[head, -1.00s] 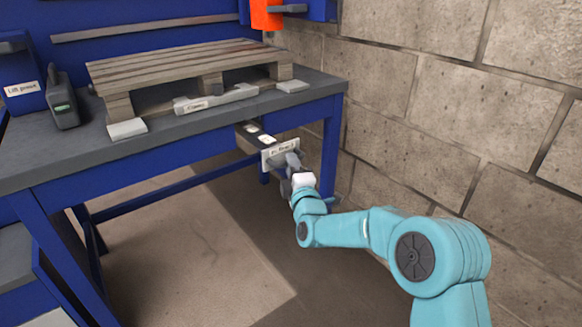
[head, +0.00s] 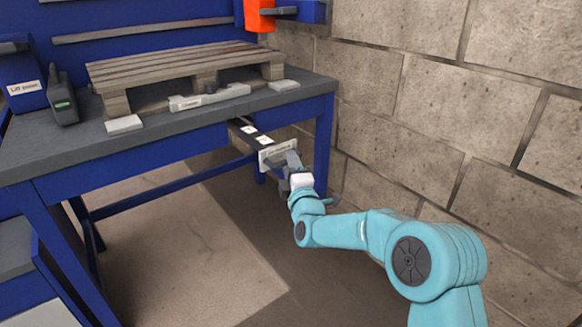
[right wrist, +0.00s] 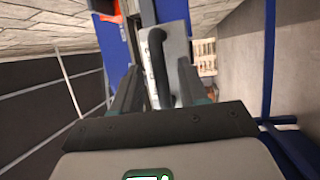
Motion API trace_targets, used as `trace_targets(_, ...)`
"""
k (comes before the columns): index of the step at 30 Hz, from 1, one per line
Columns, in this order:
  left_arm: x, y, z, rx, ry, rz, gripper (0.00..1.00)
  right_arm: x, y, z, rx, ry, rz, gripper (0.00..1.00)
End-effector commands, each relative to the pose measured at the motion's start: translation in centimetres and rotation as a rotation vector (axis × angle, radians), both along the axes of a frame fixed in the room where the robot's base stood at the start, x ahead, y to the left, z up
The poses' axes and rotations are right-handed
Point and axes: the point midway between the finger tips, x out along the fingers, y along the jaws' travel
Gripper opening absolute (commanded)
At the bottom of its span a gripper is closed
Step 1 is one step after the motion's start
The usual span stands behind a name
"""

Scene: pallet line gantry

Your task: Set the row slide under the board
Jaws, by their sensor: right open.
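The row slide looks to be the narrow dark drawer (head: 244,126) with pale patches on top, jutting out from under the bench top. Its pale labelled front plate (head: 270,157) faces out; the label is too small to read. My right gripper (head: 292,168) is at this plate. In the right wrist view its open fingers (right wrist: 158,85) stand on either side of a dark bar handle (right wrist: 157,48) on the pale plate (right wrist: 176,45). I cannot tell whether a finger touches the handle. Which thing is the board is unclear. My left gripper is out of view.
On the grey bench top (head: 150,148) a wooden pallet (head: 185,65) stands on pale pads. A labelled grey bar (head: 208,97) lies before it. A dark handset (head: 62,103) stands left. Blue bench legs (head: 322,140) and a block wall (head: 450,110) bound the right side.

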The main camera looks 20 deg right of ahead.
Motion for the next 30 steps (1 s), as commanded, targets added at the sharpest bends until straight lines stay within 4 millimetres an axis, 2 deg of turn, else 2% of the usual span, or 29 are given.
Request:
trace_targets(8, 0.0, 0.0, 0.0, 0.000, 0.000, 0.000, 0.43, -0.2, 0.1, 0.1, -0.001, -0.002, 0.003, 0.42)
trace_targets(13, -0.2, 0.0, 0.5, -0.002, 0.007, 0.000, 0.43, -1.7, 0.2, 0.0, -0.002, 0.000, 0.004, 0.42)
trace_targets(17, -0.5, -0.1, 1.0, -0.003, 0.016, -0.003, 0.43, -4.4, 0.4, -0.4, -0.002, 0.002, 0.005, 0.42)
trace_targets(27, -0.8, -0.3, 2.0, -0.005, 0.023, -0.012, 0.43, -12.6, 0.8, -1.9, -0.001, 0.002, 0.004, 0.42)
trace_targets(30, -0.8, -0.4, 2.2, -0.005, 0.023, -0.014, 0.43, -14.3, 0.9, -2.3, 0.000, 0.001, 0.003, 0.42)
